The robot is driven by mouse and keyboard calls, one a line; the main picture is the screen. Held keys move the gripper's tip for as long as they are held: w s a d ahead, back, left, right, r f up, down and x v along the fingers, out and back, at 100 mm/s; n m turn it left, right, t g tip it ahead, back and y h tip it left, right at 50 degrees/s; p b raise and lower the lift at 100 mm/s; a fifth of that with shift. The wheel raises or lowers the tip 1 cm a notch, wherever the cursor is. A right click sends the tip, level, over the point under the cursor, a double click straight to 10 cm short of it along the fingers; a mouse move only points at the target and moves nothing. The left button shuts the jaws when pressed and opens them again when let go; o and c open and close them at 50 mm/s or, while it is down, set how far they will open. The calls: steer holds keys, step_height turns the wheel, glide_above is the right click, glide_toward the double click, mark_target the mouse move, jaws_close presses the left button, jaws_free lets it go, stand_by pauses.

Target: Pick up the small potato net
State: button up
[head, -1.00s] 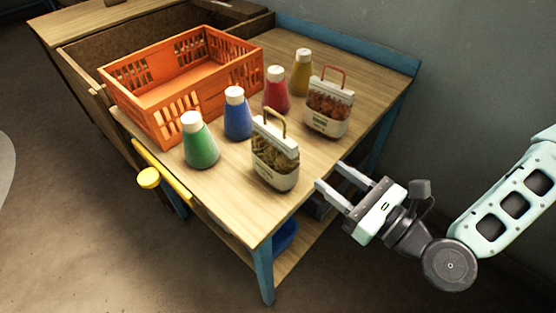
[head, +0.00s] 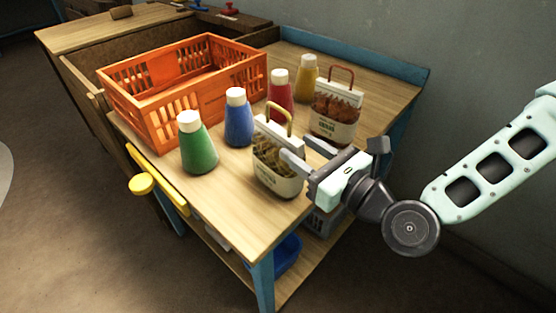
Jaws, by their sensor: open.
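A small net bag (head: 277,172) with a yellowish-brown filling, a white label band and a tan loop handle stands upright near the table's front right edge; it looks like the potato net. A similar bag (head: 335,112) with reddish-orange contents and a red handle stands behind it, to the right. My gripper (head: 305,152) is open, at the right side of the nearer bag. One finger overlaps that bag's right edge in the picture; I cannot tell whether it touches. The other finger shows between the two bags.
A green bottle (head: 198,147), blue bottle (head: 238,122), red bottle (head: 281,92) and yellow bottle (head: 305,80) stand on the table (head: 225,195). An orange crate (head: 152,118) stands at the left. Bare tabletop lies in front of the nearer bag.

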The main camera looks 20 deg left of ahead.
mark_target(283, 139)
steer(key=x, duration=0.5)
steer(key=shift+s+a+r+p, duration=0.1)
steer(key=shift+s+a+p, duration=0.05)
steer(key=shift+p, duration=0.15)
jaws_close()
stand_by(1.0)
